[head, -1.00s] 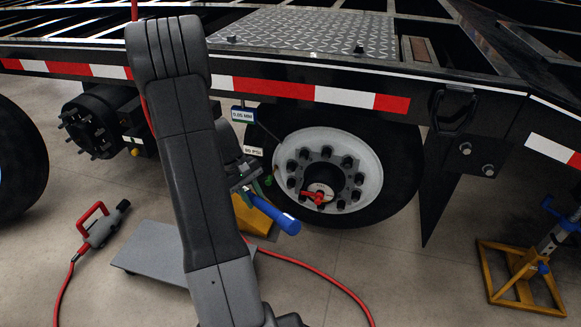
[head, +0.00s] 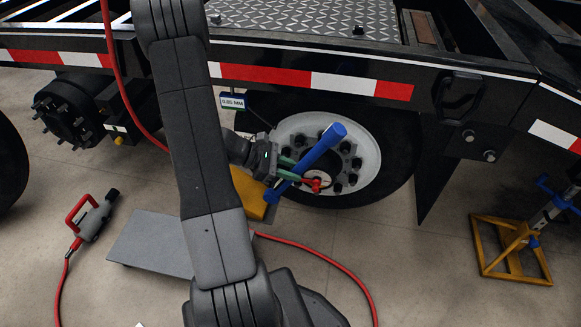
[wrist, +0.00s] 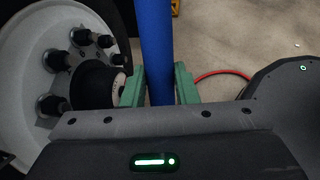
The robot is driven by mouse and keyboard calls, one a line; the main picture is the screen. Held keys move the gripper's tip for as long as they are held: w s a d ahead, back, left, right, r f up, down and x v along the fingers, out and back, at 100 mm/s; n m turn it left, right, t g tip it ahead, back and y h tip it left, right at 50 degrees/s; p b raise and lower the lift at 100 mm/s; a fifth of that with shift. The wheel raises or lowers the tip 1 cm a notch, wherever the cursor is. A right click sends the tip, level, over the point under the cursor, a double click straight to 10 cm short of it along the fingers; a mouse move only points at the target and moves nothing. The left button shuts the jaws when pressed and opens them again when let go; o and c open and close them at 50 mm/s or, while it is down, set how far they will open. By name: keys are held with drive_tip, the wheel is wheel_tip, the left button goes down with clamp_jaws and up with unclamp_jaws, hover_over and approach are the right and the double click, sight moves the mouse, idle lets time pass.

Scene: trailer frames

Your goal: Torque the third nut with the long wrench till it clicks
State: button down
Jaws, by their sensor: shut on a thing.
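The long blue wrench (head: 318,147) slants across the front of the wheel (head: 376,150), upper end to the right. My gripper (head: 285,172) is shut on it with its green fingers. In the wrist view, the blue shaft (wrist: 157,45) stands upright between the two fingers (wrist: 160,88). Dark nuts (head: 352,163) ring the hub, several of them showing in the wrist view (wrist: 50,105). The wrench hides part of the rim and some nuts. I cannot tell which nut is the third, or whether the wrench touches one.
A yellow block (head: 248,193) stands left of the wheel, near a grey low platform (head: 150,243). A red hose crosses the floor. A red-handled tool (head: 88,215) lies left. A yellow jack stand (head: 510,250) stands right.

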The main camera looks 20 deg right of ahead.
drive_tip(key=shift+w+r, duration=0.1)
drive_tip(key=shift+w+d, duration=0.8)
drive_tip(key=shift+w, duration=0.3)
drive_tip(key=shift+w+d, duration=0.75)
drive_tip(key=shift+w, duration=0.35)
drive_tip(key=shift+w+d+p, duration=0.2)
drive_tip(key=shift+w+d, duration=0.2)
drive_tip(key=shift+w, duration=0.2)
drive_tip(key=shift+w+d+p, duration=0.2)
drive_tip(key=shift+w+d, duration=0.15)
drive_tip(key=shift+w, duration=0.2)
idle(1.1)
drive_tip(key=shift+s+d, duration=0.1)
drive_tip(key=shift+d, duration=0.05)
drive_tip(key=shift+s+d+f+y, duration=0.2)
drive_tip(key=shift+d+f+y, duration=0.05)
drive_tip(key=shift+y, duration=0.15)
drive_tip(key=shift+s+d+f+t, duration=0.15)
drive_tip(key=shift+d+t, duration=0.05)
drive_tip(key=shift+t, duration=0.1)
idle(0.4)
drive_tip(key=shift+s+d+f+y, duration=0.1)
drive_tip(key=shift+d+f+y, duration=0.1)
drive_tip(key=shift+y, duration=0.1)
drive_tip(key=shift+d, duration=0.1)
idle(0.4)
